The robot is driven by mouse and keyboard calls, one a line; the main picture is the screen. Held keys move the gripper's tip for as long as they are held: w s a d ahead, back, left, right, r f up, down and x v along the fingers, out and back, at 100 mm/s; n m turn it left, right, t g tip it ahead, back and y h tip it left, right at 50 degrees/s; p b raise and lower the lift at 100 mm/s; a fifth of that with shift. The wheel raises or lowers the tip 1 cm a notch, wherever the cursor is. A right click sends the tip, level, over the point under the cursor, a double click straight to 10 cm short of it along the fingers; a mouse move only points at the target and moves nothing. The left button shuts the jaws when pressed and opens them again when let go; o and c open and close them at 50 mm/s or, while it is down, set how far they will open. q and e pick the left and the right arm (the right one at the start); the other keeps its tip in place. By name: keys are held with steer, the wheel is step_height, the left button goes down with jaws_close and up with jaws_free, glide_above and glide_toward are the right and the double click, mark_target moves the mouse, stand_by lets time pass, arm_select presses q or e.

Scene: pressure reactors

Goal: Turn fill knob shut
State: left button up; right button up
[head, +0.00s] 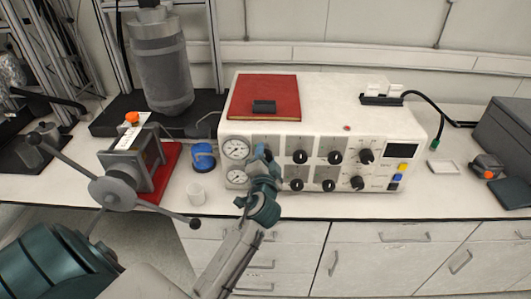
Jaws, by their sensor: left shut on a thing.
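A white control box (320,122) stands on the bench with two round gauges (236,149) at its front left and two rows of black knobs (299,157) to their right. The labels are too small to read, so I cannot tell which knob is the fill knob. My left gripper (262,154) reaches up to the front panel just right of the gauges. It is shut on a panel knob there, which the gripper mostly hides. My right gripper is out of view.
A red book (265,92) lies on the box. A grey cylinder (162,70) stands behind. A white tray (443,167) lies right.

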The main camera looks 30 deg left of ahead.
arm_select(q)
steer(key=shift+m, duration=0.7)
steer(key=shift+f+p, duration=0.1)
steer(key=shift+p, duration=0.2)
steer(key=o, duration=1)
steer(key=shift+c, duration=0.2)
steer(key=shift+m, duration=0.3)
steer(key=shift+s+d+f, duration=0.1)
steer(key=shift+s+d, duration=0.2)
steer(key=shift+s, duration=0.1)
steer(key=b+v, duration=0.3)
steer(key=v, duration=0.6)
steer(key=shift+s+b, duration=0.3)
steer(key=shift+s, duration=0.1)
